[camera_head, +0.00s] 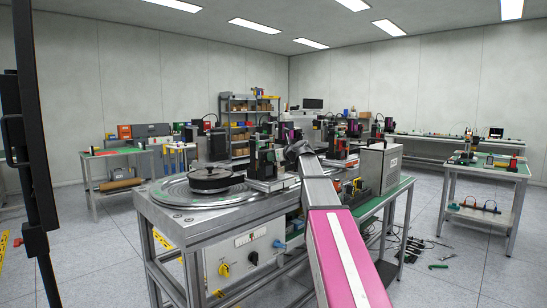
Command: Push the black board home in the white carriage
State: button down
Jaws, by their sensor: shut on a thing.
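My magenta and silver arm reaches from the lower right up to the workbench, ending in dark grey parts near the middle. The fingers of my gripper cannot be made out among the dark fixtures there. An upright dark fixture (264,160) stands on a metal base just left of the arm's end. The black board and the white carriage cannot be told apart from the dark and pale parts around it. Part of that area is hidden by my arm.
A round black reel (211,177) lies on a large metal disc (175,191) at the bench's left. A grey box (380,165) stands right of my arm. Tools and cables (412,243) lie on the floor. A side table (487,168) stands at right, with open floor around it.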

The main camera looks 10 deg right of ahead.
jog(key=c, duration=0.9)
grip_release()
jog(key=v, duration=1)
jog(key=shift+s+d+r, duration=0.1)
jog(key=shift+s+d, duration=0.05)
jog(key=shift+s, duration=0.2)
